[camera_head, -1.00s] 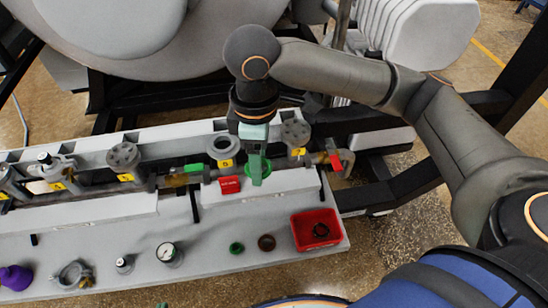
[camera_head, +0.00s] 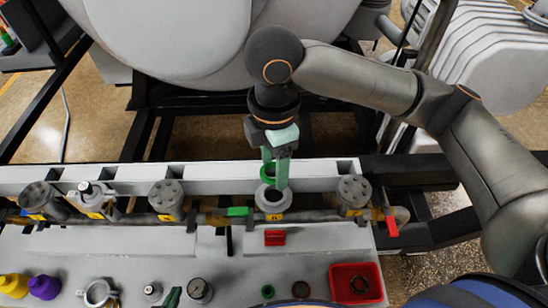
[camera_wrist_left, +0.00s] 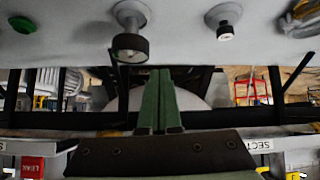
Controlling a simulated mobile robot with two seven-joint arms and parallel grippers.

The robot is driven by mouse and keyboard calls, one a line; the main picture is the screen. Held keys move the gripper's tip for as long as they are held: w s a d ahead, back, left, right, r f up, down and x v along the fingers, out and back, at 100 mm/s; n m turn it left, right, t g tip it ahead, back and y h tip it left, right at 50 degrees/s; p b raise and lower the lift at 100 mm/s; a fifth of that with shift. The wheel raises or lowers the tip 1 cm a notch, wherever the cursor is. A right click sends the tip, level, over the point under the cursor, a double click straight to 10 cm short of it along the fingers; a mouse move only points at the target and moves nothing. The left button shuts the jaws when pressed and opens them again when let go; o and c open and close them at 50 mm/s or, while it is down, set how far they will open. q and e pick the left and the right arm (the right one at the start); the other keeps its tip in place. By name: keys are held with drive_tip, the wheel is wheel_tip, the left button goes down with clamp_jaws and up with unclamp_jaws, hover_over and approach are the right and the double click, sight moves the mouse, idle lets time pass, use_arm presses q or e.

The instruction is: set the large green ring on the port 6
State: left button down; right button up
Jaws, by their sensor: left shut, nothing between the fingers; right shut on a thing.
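The large green ring (camera_head: 267,171) is held in my right gripper (camera_head: 276,178), which is shut on it and points down. The ring and fingertips are directly over or at the open grey port (camera_head: 273,198) with a yellow label. I cannot read the label's number surely, nor tell whether the ring touches the port. The fingers hide part of both. My left gripper (camera_head: 172,297) shows only its green fingertips at the bottom edge, over the bench. In the left wrist view its fingers (camera_wrist_left: 161,80) are together and empty.
Capped ports flank the open one, at right (camera_head: 354,192) and left (camera_head: 166,196). A red valve handle (camera_head: 390,226) sits at far right. Along the bench front are a small green ring (camera_head: 267,291), a brown ring (camera_head: 300,290), a red tray (camera_head: 335,285) and a gauge (camera_head: 200,290).

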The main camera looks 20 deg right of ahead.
sight(274, 196)
drive_tip(key=shift+f, duration=1.6)
drive_tip(key=shift+f+b, duration=0.7)
drive_tip(key=shift+f, duration=0.2)
use_arm(q)
drive_tip(key=shift+w+f+b, duration=0.1)
drive_tip(key=shift+f+b, duration=1.1)
drive_tip(key=shift+f, duration=0.65)
use_arm(e)
drive_tip(key=shift+f, duration=0.7)
use_arm(q)
drive_tip(key=shift+r, duration=0.2)
use_arm(e)
drive_tip(key=shift+f, duration=0.1)
use_arm(q)
drive_tip(key=shift+r+p, duration=0.1)
drive_tip(key=shift+p, duration=0.2)
use_arm(e)
drive_tip(key=shift+f, duration=0.3)
drive_tip(key=shift+f, duration=0.1)
drive_tip(key=o, duration=1.4)
drive_tip(key=shift+f, duration=0.1)
